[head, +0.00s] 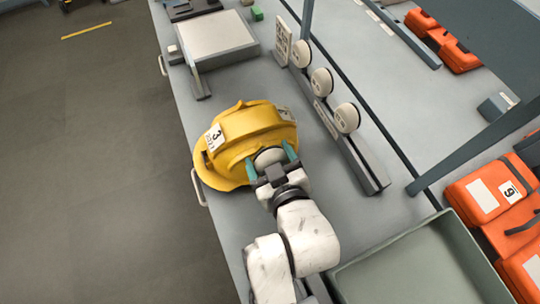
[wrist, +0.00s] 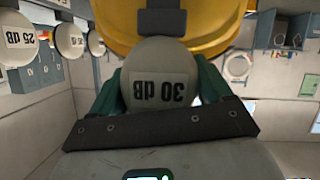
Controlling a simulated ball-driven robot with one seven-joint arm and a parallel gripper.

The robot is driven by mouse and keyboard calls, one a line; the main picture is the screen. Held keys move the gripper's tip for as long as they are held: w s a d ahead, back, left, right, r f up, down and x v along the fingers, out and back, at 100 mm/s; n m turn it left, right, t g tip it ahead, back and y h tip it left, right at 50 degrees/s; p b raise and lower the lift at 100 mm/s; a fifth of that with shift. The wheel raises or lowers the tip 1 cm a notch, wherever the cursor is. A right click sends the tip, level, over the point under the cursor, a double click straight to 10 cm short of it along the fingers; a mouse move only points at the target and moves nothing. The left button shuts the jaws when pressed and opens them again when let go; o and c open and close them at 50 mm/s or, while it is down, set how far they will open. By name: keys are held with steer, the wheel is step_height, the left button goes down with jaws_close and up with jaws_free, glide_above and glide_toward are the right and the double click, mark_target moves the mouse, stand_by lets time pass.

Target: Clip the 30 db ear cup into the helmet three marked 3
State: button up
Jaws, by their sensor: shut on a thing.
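The yellow helmet (head: 250,129) with a label marked 3 (head: 215,137) sits on the grey bench near its left edge. My gripper (head: 273,165) is at the helmet's near side, its green fingers shut on a pale round ear cup (head: 269,156). In the wrist view the ear cup (wrist: 160,75) reads 30 dB, upside down, between the green fingers. Its far edge meets the yellow helmet (wrist: 205,30) and a dark block (wrist: 163,17) on it. I cannot tell whether the cup is clipped in or only against the helmet.
A rail (head: 345,150) right of the helmet holds several white ear cups (head: 347,118). A grey tray (head: 420,265) is at lower right, with orange cases (head: 490,200) beyond. A box-like stand (head: 215,40) is behind the helmet.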

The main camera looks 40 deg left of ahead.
steer(key=shift+f+b, duration=1.05)
steer(key=shift+f, duration=0.55)
steer(key=o, duration=1.1)
steer(key=b+v, duration=0.1)
steer(key=v, duration=0.9)
steer(key=shift+s+d+r, duration=0.15)
steer(key=shift+s+d, duration=0.05)
steer(key=shift+d, duration=0.1)
